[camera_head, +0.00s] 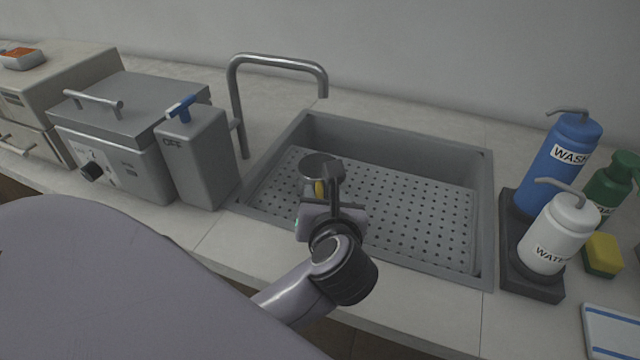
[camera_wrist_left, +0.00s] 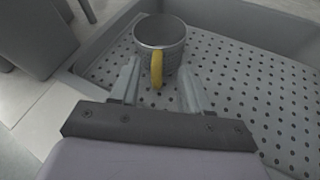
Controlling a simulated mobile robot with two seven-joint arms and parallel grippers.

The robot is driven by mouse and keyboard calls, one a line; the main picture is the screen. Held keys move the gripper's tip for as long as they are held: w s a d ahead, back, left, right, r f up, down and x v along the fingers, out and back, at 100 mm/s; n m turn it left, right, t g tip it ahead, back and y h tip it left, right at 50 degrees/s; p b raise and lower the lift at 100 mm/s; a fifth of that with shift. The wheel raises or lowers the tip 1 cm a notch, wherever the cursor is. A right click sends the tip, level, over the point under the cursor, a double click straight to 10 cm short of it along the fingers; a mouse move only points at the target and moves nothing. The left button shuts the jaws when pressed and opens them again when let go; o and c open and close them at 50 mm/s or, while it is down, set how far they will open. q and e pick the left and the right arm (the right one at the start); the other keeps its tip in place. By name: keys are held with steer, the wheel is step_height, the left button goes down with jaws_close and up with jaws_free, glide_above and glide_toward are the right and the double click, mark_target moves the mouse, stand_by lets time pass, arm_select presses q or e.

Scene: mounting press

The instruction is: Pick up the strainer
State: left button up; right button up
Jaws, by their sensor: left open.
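The strainer (camera_head: 316,166) is a grey metal cup with a yellow handle, standing upright on the perforated floor of the sink (camera_head: 400,215) at its left side. In the left wrist view the strainer (camera_wrist_left: 160,36) is ahead of the fingers, with its yellow handle (camera_wrist_left: 157,70) facing me. My left gripper (camera_head: 333,178) is over the sink, just in front of the strainer. In the wrist view its two fingers (camera_wrist_left: 162,84) are apart, with the handle between and slightly beyond their tips; contact cannot be told. In the head view the gripper partly hides the strainer. My right gripper is not in view.
A faucet (camera_head: 236,100) arches behind the sink. A grey box with a blue lever (camera_head: 200,155) and a mounting press (camera_head: 118,150) stand left of it. Right of the sink, blue (camera_head: 560,165) and white (camera_head: 553,235) bottles stand on a dark tray beside a sponge (camera_head: 602,255).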

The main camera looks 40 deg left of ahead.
mark_target(320, 191)
arm_select(q)
steer(key=shift+x, duration=1.85)
steer(key=shift+s+f, duration=0.1)
steer(key=shift+s, duration=0.1)
jaws_close()
